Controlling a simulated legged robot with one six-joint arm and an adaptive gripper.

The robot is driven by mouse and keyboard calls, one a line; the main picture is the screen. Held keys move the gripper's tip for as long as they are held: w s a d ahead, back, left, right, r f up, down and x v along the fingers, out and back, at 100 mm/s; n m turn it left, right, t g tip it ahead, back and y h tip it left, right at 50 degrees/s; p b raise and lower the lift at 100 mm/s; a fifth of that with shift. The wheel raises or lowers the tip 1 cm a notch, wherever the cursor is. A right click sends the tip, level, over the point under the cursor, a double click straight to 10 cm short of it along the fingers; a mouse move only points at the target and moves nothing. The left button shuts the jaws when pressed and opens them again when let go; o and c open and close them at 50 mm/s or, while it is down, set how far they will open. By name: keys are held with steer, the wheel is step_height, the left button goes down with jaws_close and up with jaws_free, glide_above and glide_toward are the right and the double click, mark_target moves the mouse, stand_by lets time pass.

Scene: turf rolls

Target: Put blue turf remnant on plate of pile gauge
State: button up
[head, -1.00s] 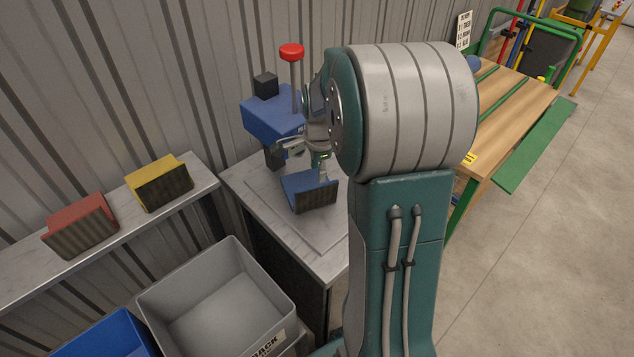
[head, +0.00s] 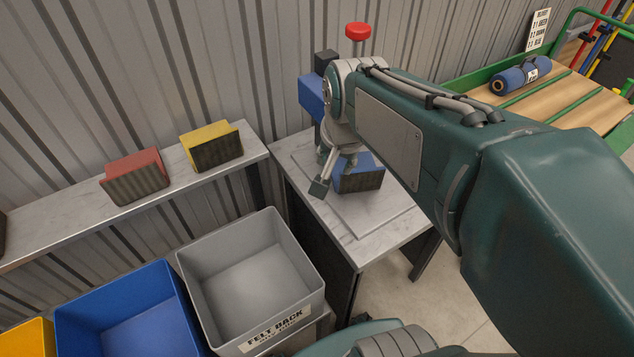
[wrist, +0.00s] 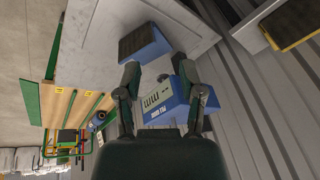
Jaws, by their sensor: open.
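The blue turf remnant (head: 369,181), with a dark pile face, sits on the pale plate (head: 377,222) of the pile gauge, partly hidden by my gripper. The pile gauge (head: 311,96) is blue with a red knob (head: 358,32), and stands by the wall, partly behind my arm. My gripper (head: 335,174) is open, pointing down close to the remnant. In the wrist view the remnant (wrist: 146,42) lies just beyond the fingertips of my gripper (wrist: 157,70), nearer the left finger. No grip on it shows. The gauge's labelled blue body (wrist: 168,108) shows between the fingers.
A marble shelf (head: 85,215) at left holds a red remnant (head: 137,177) and a yellow remnant (head: 212,147). A grey bin (head: 250,280) and a blue bin (head: 130,315) stand in front. A wooden bench (head: 575,108) with a blue roll (head: 520,75) is at back right.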

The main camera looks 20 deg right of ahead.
steer(key=s+a+r+n+t, duration=0.1)
steer(key=s+a+n, duration=0.4)
steer(key=s+n, duration=0.3)
steer(key=shift+s+a+n+t+y, duration=0.3)
steer(key=shift+s+a+t, duration=0.05)
steer(key=shift+s+t, duration=0.05)
